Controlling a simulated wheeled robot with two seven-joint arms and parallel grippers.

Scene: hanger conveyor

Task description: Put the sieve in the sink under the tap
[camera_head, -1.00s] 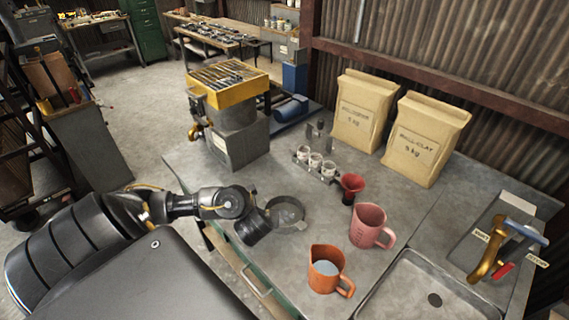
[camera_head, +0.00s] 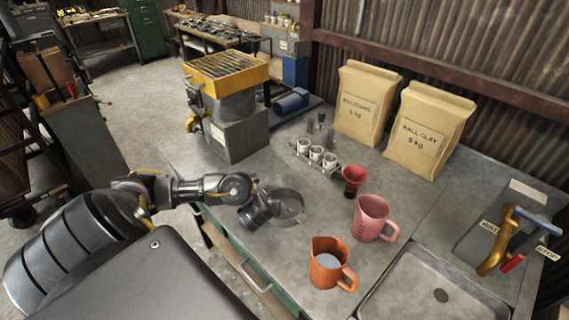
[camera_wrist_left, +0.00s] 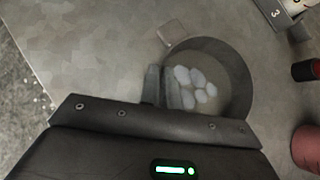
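The sieve (camera_head: 291,207) is a round, shallow grey pan lying on the metal worktop, left of the orange jug. In the left wrist view the sieve (camera_wrist_left: 238,75) has several pale lumps inside and a small tab on its rim. My left gripper (camera_head: 272,209) is low over the worktop at the sieve's near left side. In the left wrist view its fingers (camera_wrist_left: 166,86) are at the rim, close together; whether they grip it is unclear. The sink (camera_head: 395,285) is at the bottom right, with the brass tap (camera_head: 494,254) behind it. My right gripper is out of view.
The orange jug (camera_head: 328,264), pink jug (camera_head: 370,218) and red funnel (camera_head: 353,178) stand between sieve and sink. Behind are a rack of small cups (camera_head: 316,155) and two paper bags (camera_head: 430,130). A yellow-topped machine (camera_head: 228,100) stands at the back left.

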